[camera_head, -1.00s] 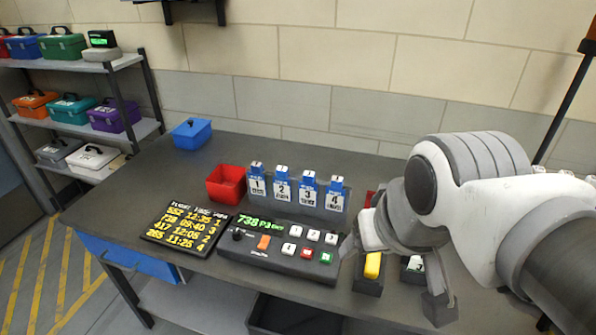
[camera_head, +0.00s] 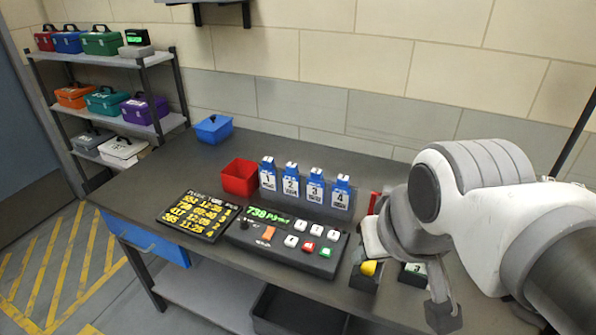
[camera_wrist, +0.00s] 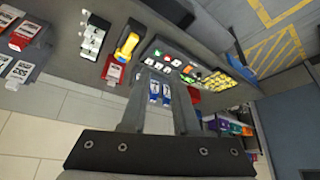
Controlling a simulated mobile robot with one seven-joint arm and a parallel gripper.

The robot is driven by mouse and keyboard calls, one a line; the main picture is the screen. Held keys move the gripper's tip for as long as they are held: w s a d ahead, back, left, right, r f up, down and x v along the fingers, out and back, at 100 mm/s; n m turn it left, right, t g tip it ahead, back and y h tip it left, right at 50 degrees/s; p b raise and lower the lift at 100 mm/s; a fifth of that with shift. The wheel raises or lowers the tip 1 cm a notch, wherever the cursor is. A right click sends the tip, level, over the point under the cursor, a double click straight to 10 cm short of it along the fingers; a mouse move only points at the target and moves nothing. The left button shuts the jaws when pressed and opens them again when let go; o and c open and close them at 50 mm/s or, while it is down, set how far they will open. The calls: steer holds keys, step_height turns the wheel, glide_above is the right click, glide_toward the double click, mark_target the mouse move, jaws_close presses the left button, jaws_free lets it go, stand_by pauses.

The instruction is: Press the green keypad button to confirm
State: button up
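The green keypad button (camera_head: 326,252) is at the lower right corner of the dark keypad panel (camera_head: 240,239), right of a red button (camera_head: 308,247) and below white ones. The panel's display shows green text starting with 738. The green button also shows small in the wrist view (camera_wrist: 157,53). My gripper (camera_wrist: 165,76) is open and empty, its two fingers apart and clear of the panel. In the head view my wrist is right of the panel, and part of the gripper is hidden behind it.
A board with yellow text (camera_head: 199,216) lies left of the panel. Behind stand a red bin (camera_head: 239,178) and several numbered blue-and-white tags (camera_head: 291,180). A yellow-handled item (camera_head: 368,268) in a dark holder is right of the panel. A blue box (camera_head: 213,129) sits at the back left.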

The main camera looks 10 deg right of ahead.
jaws_close()
stand_by(1.4)
